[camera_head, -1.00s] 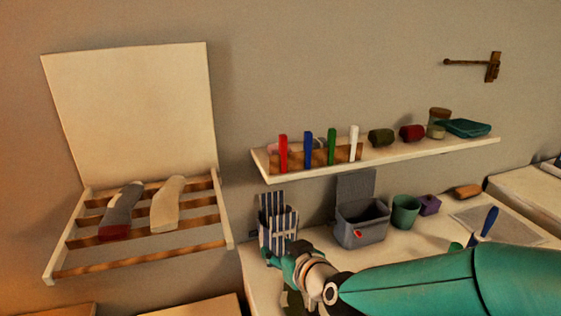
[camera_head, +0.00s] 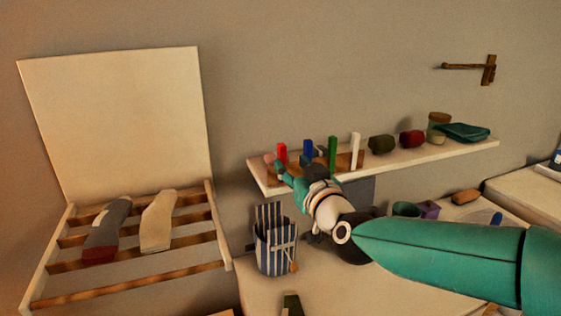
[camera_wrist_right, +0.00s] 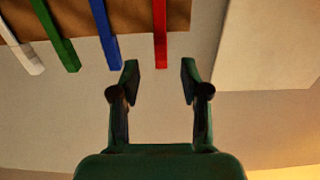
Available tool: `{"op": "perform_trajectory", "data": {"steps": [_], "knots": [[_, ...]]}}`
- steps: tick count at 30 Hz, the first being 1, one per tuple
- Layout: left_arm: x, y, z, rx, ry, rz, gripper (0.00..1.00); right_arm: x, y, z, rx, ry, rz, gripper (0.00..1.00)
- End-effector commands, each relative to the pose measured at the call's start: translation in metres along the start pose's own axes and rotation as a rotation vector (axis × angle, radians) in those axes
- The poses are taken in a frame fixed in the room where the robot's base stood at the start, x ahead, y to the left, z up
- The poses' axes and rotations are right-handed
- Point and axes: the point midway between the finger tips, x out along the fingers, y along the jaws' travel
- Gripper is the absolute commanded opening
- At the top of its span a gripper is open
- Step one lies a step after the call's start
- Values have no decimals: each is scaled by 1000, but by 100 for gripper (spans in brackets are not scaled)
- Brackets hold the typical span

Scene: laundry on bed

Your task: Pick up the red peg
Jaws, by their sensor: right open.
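The red peg (camera_head: 282,152) stands upright at the left end of the row of pegs on the wall shelf, partly hidden behind my right gripper in the head view. In the right wrist view the red peg (camera_wrist_right: 160,35) hangs down from the top edge, its end between the fingertips' lines and just beyond them. My right gripper (camera_head: 280,170) is at the shelf's front, close to the peg. In the right wrist view the gripper (camera_wrist_right: 160,80) is open with nothing between its fingers. My left gripper is not in view.
A blue peg (camera_head: 308,148), a green peg (camera_head: 333,152) and a white peg (camera_head: 355,150) stand in the same row, the blue nearest. A striped container (camera_head: 274,246) stands below.

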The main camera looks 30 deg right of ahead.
Motion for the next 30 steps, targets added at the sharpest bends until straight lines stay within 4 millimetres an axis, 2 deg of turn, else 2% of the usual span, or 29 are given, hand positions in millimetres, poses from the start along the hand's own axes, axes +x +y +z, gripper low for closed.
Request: {"op": "perform_trajectory", "data": {"steps": [3, 8, 18, 27, 30], "knots": [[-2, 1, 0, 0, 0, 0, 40, 12, 0, 0, 0, 0, 0, 46], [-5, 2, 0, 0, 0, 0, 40, 20, 0, 0, 0, -1, 1, 46], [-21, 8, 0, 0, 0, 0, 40, 62, 0, 1, -1, -1, 1, 46], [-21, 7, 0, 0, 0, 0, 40, 67, 0, 2, 0, 0, 1, 46], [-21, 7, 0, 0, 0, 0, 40, 67, 0, 2, 0, 0, 1, 31]]}}
